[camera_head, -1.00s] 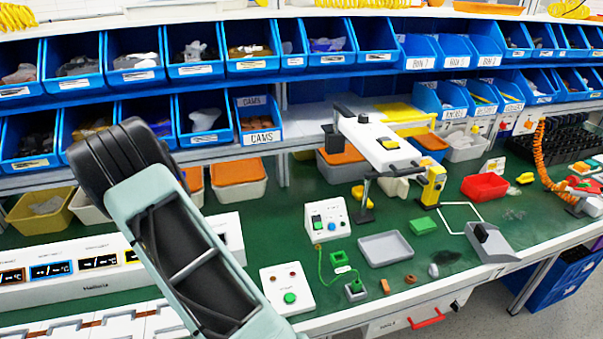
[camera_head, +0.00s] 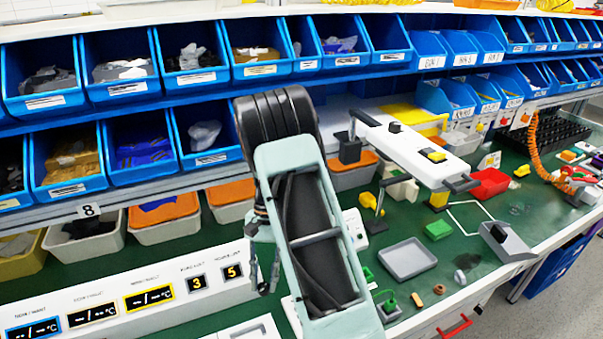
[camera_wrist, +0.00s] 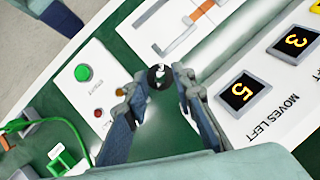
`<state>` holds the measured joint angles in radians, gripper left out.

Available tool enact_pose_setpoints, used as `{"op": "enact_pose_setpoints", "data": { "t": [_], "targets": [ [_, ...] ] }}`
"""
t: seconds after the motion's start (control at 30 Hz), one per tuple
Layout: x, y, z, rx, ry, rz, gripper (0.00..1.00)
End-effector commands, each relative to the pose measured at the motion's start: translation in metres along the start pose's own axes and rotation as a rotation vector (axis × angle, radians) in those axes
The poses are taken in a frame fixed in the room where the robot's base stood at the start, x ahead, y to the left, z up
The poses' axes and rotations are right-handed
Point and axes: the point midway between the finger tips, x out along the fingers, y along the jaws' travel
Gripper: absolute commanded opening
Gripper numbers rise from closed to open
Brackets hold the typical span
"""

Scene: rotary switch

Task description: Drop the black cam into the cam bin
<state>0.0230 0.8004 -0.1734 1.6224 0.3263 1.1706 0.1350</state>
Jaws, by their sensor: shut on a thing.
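The black cam (camera_wrist: 160,74) is a small dark round piece with a light spot in its middle, held between the fingertips in the wrist view. My gripper (camera_wrist: 157,86) is shut on it, with one finger on each side. It is above the edge of a white panel and green table. In the head view my gripper (camera_head: 264,285) hangs low at the left of my arm; the cam cannot be made out there. The bin labelled CAMS, in view earlier in the lower blue row, is hidden behind my arm now.
A white box with lit displays (camera_head: 150,297) lies left of my gripper. A white plate with a green button (camera_wrist: 83,73) is close by in the wrist view. Blue bins (camera_head: 205,138) line the back, with tubs (camera_head: 163,222) below. A grey tray (camera_head: 407,260) lies right.

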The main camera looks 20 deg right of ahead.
Motion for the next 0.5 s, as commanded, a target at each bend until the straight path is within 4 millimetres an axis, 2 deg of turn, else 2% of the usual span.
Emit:
{"op": "enact_pose_setpoints", "data": {
  "t": [0.03,0.2,0.3,0.5],
  "targets": [
    [-0.026,0.001,-0.007,0.126,-0.002,-0.08,0.14],
    [-0.106,0.003,-0.008,0.542,-0.022,-0.343,0.14],
    [-0.148,0.007,-0.004,0.754,-0.025,-0.484,0.14],
    [-0.214,0.019,0.008,1.077,-0.011,-0.714,0.14]
  ]
}}
